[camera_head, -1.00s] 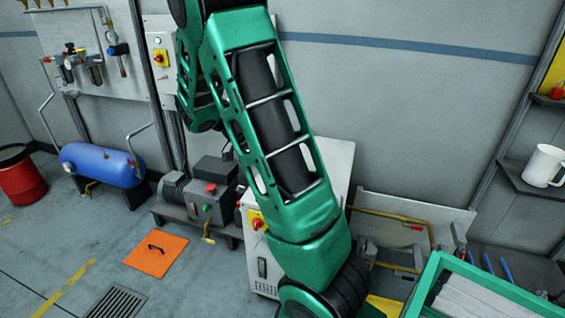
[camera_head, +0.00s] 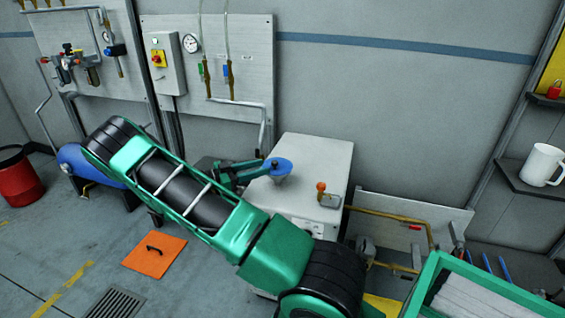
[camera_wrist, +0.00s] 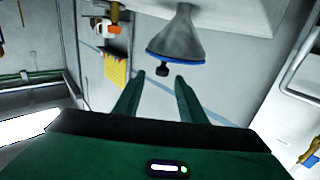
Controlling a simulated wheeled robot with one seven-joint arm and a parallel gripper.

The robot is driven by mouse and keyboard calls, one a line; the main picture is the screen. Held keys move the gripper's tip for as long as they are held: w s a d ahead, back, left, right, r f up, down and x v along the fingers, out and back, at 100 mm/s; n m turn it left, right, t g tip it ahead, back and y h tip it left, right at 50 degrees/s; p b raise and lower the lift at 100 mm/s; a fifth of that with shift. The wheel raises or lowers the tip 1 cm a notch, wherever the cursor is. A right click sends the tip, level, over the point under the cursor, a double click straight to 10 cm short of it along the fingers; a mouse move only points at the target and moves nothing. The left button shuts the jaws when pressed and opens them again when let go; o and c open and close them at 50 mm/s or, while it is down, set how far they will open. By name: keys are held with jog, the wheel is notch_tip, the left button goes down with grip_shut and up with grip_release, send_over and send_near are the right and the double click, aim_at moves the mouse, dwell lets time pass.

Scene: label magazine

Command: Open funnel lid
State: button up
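The grey funnel (camera_wrist: 178,32) stands on the white cabinet and appears upside down in the wrist view. Its blue lid (camera_head: 282,166) closes the wide mouth; the lid's edge also shows in the wrist view (camera_wrist: 176,61). A small black knob (camera_wrist: 162,70) sticks out from the lid. My gripper (camera_wrist: 152,84) is open, its two green fingers apart with nothing between them. The knob lies just beyond the fingertips in the wrist view. In the head view my gripper (camera_head: 256,168) is left of the lid; contact is hard to judge there.
The white cabinet (camera_head: 315,160) has an orange-knobbed lever (camera_head: 321,187) to the right of the funnel. A wall panel with gauge and hoses (camera_head: 225,60) stands behind. A white mug (camera_head: 542,163) sits on a right-hand shelf. An orange floor plate (camera_head: 155,251) lies left.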

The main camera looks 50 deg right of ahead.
aim_at(283, 166)
jog(key=x, duration=1)
jog(key=shift+w+d+r, duration=0.1)
jog(key=shift+w+d, duration=0.05)
jog(key=shift+d, duration=0.3)
grip_shut()
jog(key=shift+a, duration=0.1)
